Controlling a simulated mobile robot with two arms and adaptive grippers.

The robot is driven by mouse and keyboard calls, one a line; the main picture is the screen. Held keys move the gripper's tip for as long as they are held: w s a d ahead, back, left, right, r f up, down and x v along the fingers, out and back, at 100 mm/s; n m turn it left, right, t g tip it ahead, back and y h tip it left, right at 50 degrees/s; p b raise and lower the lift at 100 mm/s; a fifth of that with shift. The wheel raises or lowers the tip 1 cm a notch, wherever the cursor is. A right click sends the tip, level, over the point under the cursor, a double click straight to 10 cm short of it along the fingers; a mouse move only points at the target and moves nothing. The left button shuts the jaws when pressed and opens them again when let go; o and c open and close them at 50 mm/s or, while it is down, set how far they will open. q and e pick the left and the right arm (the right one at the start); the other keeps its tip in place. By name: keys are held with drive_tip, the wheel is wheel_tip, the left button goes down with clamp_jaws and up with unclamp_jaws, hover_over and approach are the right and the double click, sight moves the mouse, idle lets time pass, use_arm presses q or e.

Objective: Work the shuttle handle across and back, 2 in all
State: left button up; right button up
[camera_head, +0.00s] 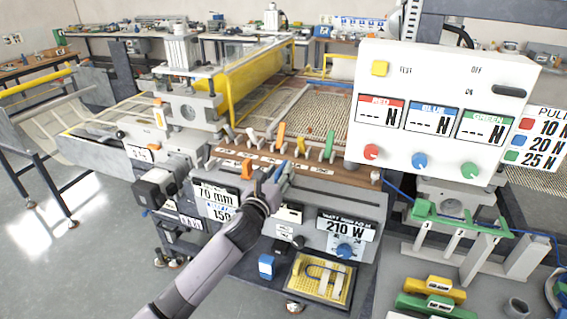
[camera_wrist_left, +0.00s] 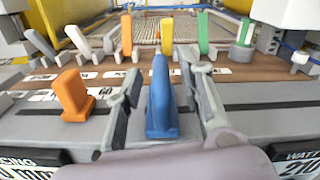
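A blue upright handle (camera_wrist_left: 162,100) stands on the grey front ledge of the machine. In the left wrist view it is between the two fingers of my left gripper (camera_wrist_left: 167,78), with a gap on each side. The gripper is open around the handle. In the head view the same gripper (camera_head: 272,182) is at the front ledge and partly hides the handle. An orange handle (camera_wrist_left: 78,96) stands on the ledge to the left, and also shows in the head view (camera_head: 247,169). I cannot read which handle is labelled as the shuttle. My right gripper is out of view.
A row of levers stands behind on the brown strip, among them an orange one (camera_head: 280,135), a yellow one (camera_head: 301,146) and a green one (camera_head: 329,145). A white control panel (camera_head: 445,110) rises at the right. Yellow and green tools (camera_head: 433,289) lie at lower right.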

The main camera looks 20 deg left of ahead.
sight(284, 163)
use_arm(q)
drive_tip(key=shift+w, duration=1.85)
drive_tip(key=shift+c, duration=0.2)
clamp_jaws()
